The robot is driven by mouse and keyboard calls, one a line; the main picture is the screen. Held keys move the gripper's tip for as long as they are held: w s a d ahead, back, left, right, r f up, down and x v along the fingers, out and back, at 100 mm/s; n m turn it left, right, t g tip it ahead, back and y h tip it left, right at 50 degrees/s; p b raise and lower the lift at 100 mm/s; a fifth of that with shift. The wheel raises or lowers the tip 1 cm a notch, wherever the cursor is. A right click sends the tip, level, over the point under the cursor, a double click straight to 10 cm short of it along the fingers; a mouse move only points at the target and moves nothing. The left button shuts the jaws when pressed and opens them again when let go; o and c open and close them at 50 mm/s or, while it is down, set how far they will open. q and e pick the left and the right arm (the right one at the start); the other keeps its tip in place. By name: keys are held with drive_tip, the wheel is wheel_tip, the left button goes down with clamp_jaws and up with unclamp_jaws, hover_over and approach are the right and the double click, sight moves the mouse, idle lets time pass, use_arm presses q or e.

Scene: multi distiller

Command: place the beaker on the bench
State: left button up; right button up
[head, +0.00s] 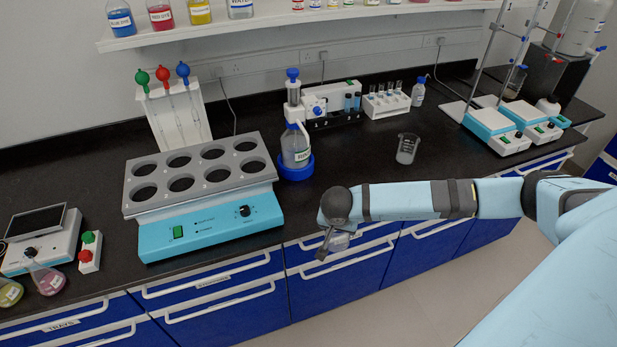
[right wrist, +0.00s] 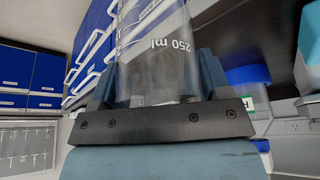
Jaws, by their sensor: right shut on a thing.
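My right gripper (head: 334,240) is in front of the bench edge, over the blue drawer fronts. It is shut on a clear glass beaker (head: 341,242), mostly hidden behind my wrist in the head view. In the right wrist view the beaker (right wrist: 155,55) shows a "250 ml" mark and sits between the two fingers. The black bench top (head: 355,170) lies behind the gripper. My left gripper is not in view.
Another glass beaker (head: 407,149) stands on the bench. A blue multi-hole heater (head: 210,225) is at left, a bottle dispenser (head: 295,150) in a blue base at centre, and two stirrers (head: 495,130) at right. Bare bench lies around the standing beaker.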

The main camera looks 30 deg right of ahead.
drive_tip(key=w+d+b, duration=0.1)
drive_tip(key=w, duration=0.4)
drive_tip(key=w+d+b, duration=0.1)
drive_tip(key=w+b, duration=0.1)
drive_tip(key=w, duration=0.4)
drive_tip(key=w+d+b, duration=0.1)
drive_tip(key=w+b, duration=0.1)
drive_tip(key=w, duration=0.3)
drive_tip(key=shift+w+d+f, duration=0.15)
drive_tip(key=shift+w+d, duration=0.05)
drive_tip(key=shift+d, duration=0.2)
drive_tip(key=shift+w+d+b, duration=0.2)
drive_tip(key=shift+w+b, duration=0.2)
drive_tip(key=shift+w, duration=0.25)
drive_tip(key=w+b, duration=0.2)
drive_tip(key=w, duration=0.1)
drive_tip(key=shift+w+d, duration=0.3)
drive_tip(key=shift+d, duration=0.1)
drive_tip(key=shift+s+f, duration=0.1)
drive_tip(key=shift+f, duration=0.1)
drive_tip(key=shift+s+r, duration=0.1)
drive_tip(key=shift+r, duration=0.05)
drive_tip(key=shift+f, duration=0.2)
drive_tip(key=o, duration=0.9)
drive_tip(key=shift+o, duration=0.2)
